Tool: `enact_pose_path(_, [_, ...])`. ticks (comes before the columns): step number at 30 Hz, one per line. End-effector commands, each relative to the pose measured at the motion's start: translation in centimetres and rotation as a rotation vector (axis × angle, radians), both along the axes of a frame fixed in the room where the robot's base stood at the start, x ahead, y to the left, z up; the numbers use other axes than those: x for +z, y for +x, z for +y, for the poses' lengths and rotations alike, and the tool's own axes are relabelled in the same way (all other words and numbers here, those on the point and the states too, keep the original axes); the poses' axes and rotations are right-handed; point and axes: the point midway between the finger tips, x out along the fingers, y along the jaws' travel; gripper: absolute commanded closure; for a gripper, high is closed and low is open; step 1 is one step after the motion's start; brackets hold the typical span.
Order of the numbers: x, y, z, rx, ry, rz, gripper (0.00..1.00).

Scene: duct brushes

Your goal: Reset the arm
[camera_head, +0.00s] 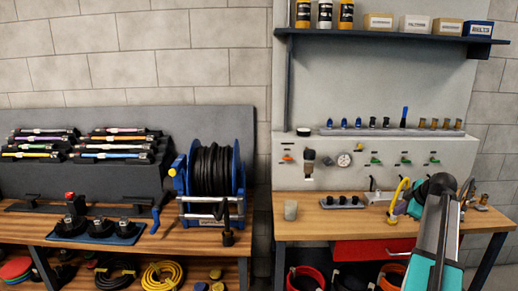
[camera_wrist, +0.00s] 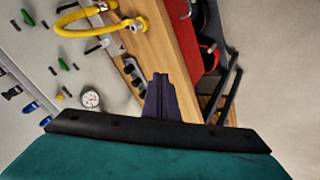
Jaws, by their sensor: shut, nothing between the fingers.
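My gripper (camera_wrist: 160,80) shows in the wrist view as dark fingers close together with nothing between them. It points over the right workbench, whose wooden top (camera_wrist: 165,40) runs across the picture. In the head view my teal and black arm reaches in from the lower right over the right end of the workbench (camera_head: 300,225). The gripper's tips cannot be made out clearly there.
A yellow hose (camera_wrist: 80,18) is close to my arm, also visible in the head view (camera_head: 394,198). A gauge (camera_wrist: 91,99) and green-handled valves are on the panel. A shelf (camera_head: 400,36) holds jars and boxes. A hose reel (camera_head: 212,172) stands left.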

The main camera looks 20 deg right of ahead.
Motion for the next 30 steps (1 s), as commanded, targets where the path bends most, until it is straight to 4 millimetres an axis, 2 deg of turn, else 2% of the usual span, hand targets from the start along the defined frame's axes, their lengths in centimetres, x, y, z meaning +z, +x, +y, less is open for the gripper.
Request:
enact_pose_path(1, [-1.9, 1.4, 1.8, 0.027, 0.018, 0.014, 1.0])
enact_pose_path(6, [-7.5, 4.8, 7.3, 0.106, 0.067, 0.064, 1.0])
enact_pose_path(15, [-17.6, 8.3, 17.8, 0.237, 0.141, 0.173, 1.0])
enact_pose_path(23, [-26.0, 8.7, 27.4, 0.32, 0.207, 0.285, 1.0])
enact_pose_path(30, [-33.2, 6.8, 35.8, 0.362, 0.266, 0.403, 1.0])
